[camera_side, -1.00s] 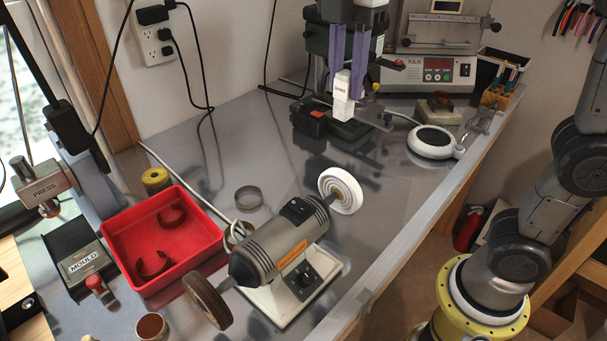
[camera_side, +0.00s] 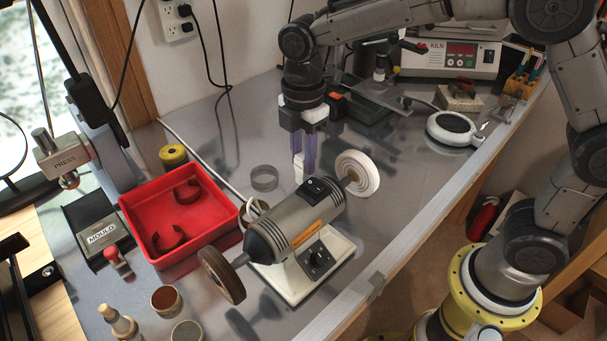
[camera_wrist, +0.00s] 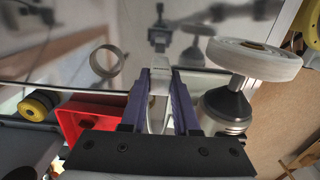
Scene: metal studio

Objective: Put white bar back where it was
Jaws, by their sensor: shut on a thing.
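My gripper (camera_side: 305,152) hangs down behind the bench grinder (camera_side: 295,225), with its purple fingers shut on the white bar (camera_side: 299,168). The bar points downward, and the grinder's body partly hides its lower end in the side view, so I cannot tell how far it is above the bench. In the wrist view, the bar (camera_wrist: 159,82) shows between the two purple fingers (camera_wrist: 164,98). The grinder's white wheel (camera_wrist: 255,58) is to the right of the fingers there.
The red tray (camera_side: 135,225) with two dark curved pieces lies left of the grinder. A grey ring (camera_side: 265,178) sits just left of my gripper. A yellow roll (camera_side: 173,156) stands further left. The kiln (camera_side: 455,62) and a round white-rimmed pad (camera_side: 452,130) are at back right.

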